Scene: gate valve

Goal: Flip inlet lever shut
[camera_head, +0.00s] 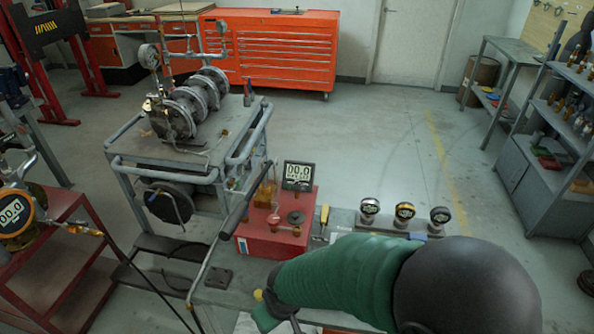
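The gate valve assembly (190,105), with grey flanged bodies, lies on top of a grey steel cart at the left. A round gauge (149,56) and brass fittings stand at its near end. I cannot make out for sure which small handle is the inlet lever. A long bar with a dark grip (236,211) slants along the cart's right side, next to a red box (277,232). My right arm, in a green sleeve, crosses the bottom right. My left gripper is not in view.
The red box carries a digital display (298,176) and stands on a grey bench. Three dial gauges (404,212) sit to its right. A red stand with a digital gauge (16,212) is at the far left. The floor (370,140) behind the bench is clear.

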